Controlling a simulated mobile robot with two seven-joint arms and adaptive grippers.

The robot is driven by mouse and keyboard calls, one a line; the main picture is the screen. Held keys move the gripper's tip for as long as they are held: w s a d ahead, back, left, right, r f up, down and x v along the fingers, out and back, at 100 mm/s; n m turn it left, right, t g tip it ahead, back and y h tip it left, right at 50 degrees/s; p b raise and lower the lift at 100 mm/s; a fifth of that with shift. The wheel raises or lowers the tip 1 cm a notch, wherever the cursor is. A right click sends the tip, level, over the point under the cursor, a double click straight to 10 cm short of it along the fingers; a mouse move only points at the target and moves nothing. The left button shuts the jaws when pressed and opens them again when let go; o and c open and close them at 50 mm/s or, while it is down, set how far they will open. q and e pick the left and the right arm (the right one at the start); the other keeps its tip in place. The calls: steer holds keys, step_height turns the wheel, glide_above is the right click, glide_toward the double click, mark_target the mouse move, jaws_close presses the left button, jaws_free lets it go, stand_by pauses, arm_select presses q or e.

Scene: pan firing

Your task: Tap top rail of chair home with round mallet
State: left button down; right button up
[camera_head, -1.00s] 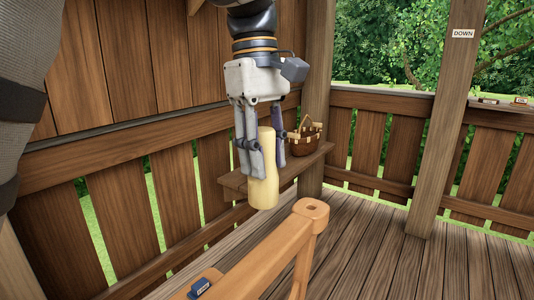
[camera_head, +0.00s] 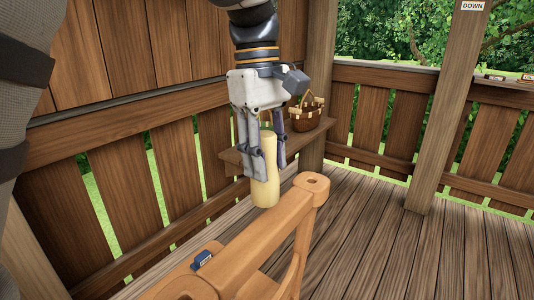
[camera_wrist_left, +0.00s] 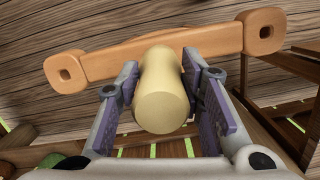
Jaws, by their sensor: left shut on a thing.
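The round mallet (camera_head: 266,168) is a pale yellow cylinder, held upright in my left gripper (camera_head: 265,172). The fingers are shut around it, and it also shows between the fingers in the left wrist view (camera_wrist_left: 162,92). The chair (camera_head: 296,268) is light orange-brown wood. Its top rail (camera_head: 262,235) runs diagonally below and right of the mallet, with a holed end at the far right. In the left wrist view the rail (camera_wrist_left: 215,42) lies beyond the mallet, both holed ends visible. Whether mallet and rail touch is unclear. My right gripper is out of view.
A small dark blue object (camera_head: 203,258) sits near the rail's near end. A wicker basket (camera_head: 306,115) stands on a wall shelf (camera_head: 238,157) behind the gripper. A wooden post (camera_head: 443,120) rises at the right. The plank floor (camera_head: 400,250) right of the chair is clear.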

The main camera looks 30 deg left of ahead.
mark_target(267, 194)
arm_select(q)
step_height(267, 194, down, 7)
steer(key=shift+f, duration=0.1)
steer(key=shift+r, duration=4.2)
